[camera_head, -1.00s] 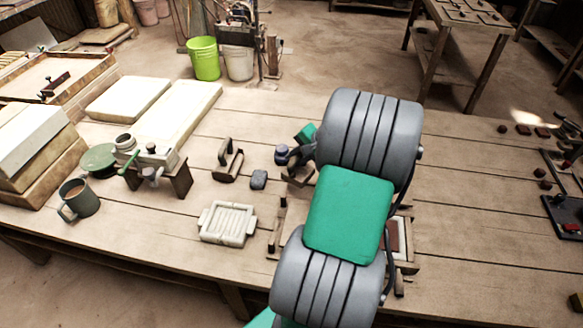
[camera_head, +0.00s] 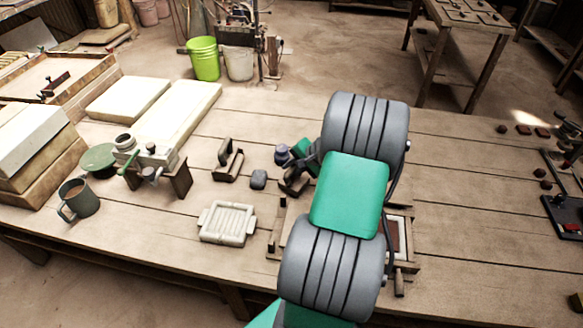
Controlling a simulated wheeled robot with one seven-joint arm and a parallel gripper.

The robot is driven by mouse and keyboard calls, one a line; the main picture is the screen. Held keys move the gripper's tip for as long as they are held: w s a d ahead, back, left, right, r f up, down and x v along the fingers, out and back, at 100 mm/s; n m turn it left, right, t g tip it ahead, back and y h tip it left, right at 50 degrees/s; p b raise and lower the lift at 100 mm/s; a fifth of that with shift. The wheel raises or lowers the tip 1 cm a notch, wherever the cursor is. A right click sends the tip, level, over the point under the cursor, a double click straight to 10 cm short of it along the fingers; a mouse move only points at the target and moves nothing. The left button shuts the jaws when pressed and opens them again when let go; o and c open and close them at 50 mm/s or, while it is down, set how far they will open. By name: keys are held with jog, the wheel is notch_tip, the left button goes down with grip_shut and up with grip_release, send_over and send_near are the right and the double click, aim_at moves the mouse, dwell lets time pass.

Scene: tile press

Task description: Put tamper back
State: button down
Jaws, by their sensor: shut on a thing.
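The tamper (camera_head: 282,155) shows as a dark blue-grey rounded knob with a dark, blocky lower part below and to its right. My gripper (camera_head: 296,161) comes in from the right at the tamper and is shut on it. The dark fingers and the arm hide part of the tamper. It is over the wooden bench, behind the tile press. I cannot tell if its base touches the bench. The tile press (camera_head: 398,268) is mostly hidden behind my arm; its wooden frame and a reddish-brown patch show at its right.
A small stand (camera_head: 170,175), a mug (camera_head: 76,199) and slabs are farther left.

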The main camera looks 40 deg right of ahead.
jog(key=c, duration=1.3)
grip_release()
jog(key=shift+r, duration=0.4)
jog(key=v, duration=1.2)
jog(key=w+a+r+n+g, duration=0.2)
jog(key=a+n, duration=0.2)
jog(key=a, duration=0.6)
jog(key=w+a+r+n+g, duration=0.15)
jog(key=a+n, duration=0.25)
jog(key=a, duration=0.7)
jog(key=s+a+n, duration=0.2)
jog(key=a, duration=0.2)
jog(key=s+a+n+h, duration=0.1)
jog(key=s+a+n, duration=0.1)
jog(key=s+a, duration=0.1)
jog(key=s+a+n+g, duration=0.1)
jog(key=s+a+n, duration=0.2)
jog(key=a, duration=0.2)
jog(key=shift+s+a+h+p, duration=0.1)
jog(key=shift+s+h+p, duration=0.1)
jog(key=shift+h+p, duration=0.2)
